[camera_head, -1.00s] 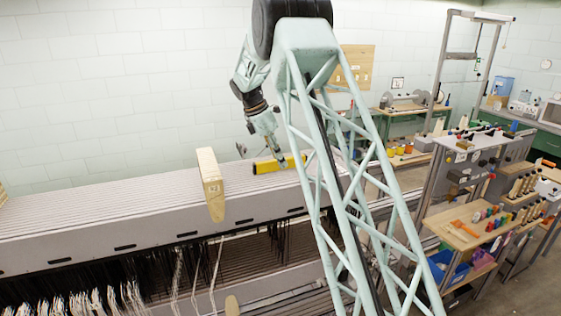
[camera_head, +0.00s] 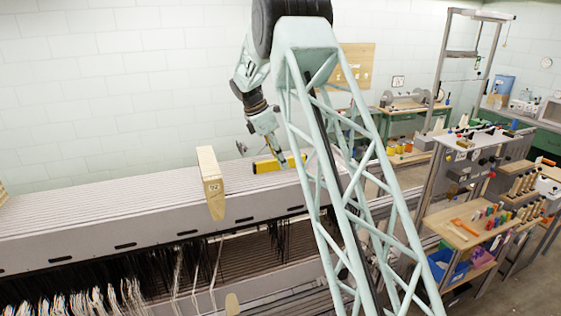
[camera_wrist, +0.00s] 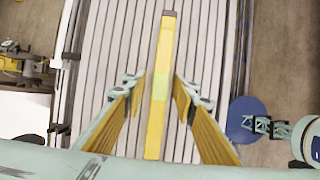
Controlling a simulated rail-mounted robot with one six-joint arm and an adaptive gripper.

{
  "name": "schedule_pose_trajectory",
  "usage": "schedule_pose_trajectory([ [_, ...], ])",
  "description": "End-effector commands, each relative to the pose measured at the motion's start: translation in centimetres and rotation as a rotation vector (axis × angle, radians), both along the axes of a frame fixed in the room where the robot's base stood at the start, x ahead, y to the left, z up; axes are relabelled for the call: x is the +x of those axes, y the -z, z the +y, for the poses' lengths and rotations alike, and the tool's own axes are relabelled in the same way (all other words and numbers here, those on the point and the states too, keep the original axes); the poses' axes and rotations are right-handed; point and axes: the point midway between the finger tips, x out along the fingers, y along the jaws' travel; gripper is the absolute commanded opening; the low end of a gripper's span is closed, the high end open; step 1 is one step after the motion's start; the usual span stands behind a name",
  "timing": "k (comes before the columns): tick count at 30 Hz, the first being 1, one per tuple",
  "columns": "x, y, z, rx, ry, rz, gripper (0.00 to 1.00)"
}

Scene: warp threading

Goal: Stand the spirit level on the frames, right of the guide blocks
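The yellow spirit level (camera_head: 267,166) rests on the pale frames (camera_head: 110,205), to the right of the wooden guide block (camera_head: 211,185) and apart from it. It appears to stand on its long narrow edge. In the wrist view the level (camera_wrist: 164,50) runs lengthwise through the middle, with a greenish vial patch partway along. My gripper (camera_wrist: 159,88) is open, with one finger on each side of the level and visible gaps between. In the head view my gripper (camera_head: 281,159) is at the level's right half; its fingertips are too small to make out.
Another wooden block (camera_head: 3,195) shows at the far left edge. A blue round disc (camera_wrist: 246,119) is right of the frames in the wrist view. A shelf (camera_head: 466,226) with coloured spools stands at the right. The frame tops left of the guide block are clear.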

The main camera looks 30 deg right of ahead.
Motion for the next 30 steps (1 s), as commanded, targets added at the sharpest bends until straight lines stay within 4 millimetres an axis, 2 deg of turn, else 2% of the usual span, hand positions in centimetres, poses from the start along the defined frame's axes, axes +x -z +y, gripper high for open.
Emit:
schedule_pose_trajectory([
  [11, 0.1, -1.7, 0.6, 0.0, 0.0, -0.001, 0.26],
  [30, 0.5, -9.7, 3.9, -0.001, -0.001, -0.002, 0.26],
])
